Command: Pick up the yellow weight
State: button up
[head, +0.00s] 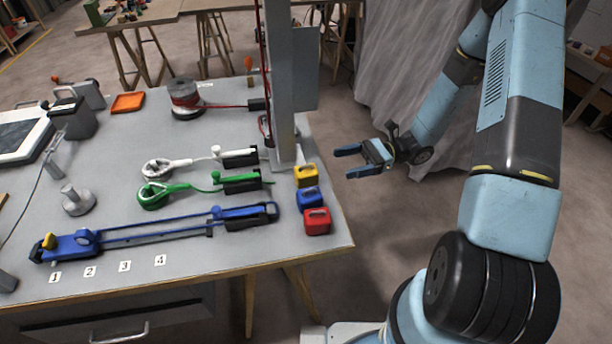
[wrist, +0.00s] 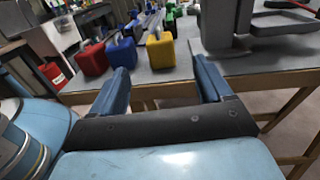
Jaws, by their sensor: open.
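The yellow weight (head: 306,176) is a small block with a handle on top. It stands upright on the grey table near its right edge, at the back of a row with the blue weight (head: 309,197) and the red weight (head: 316,221). In the wrist view the yellow weight (wrist: 160,49) is beyond my fingertips, to the right of the blue weight (wrist: 122,55) and the red weight (wrist: 92,59). My gripper (head: 343,163) is open and empty, off the table's right edge, pointing toward the weights. It also shows in the wrist view (wrist: 163,66).
A grey upright post (head: 281,90) stands on the table (head: 215,262) just behind the yellow weight. A green tool (head: 205,187), a white tool (head: 200,162) and a long blue clamp (head: 150,232) lie left of the weights. Open floor lies right of the table.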

aim_at(312, 168)
jog(key=shift+r+x, duration=0.15)
jog(key=shift+x, duration=2.55)
jog(key=shift+r+x, duration=0.15)
jog(key=shift+x, duration=2.6)
jog(key=shift+c, duration=0.4)
grip_shut()
jog(key=shift+r, duration=0.1)
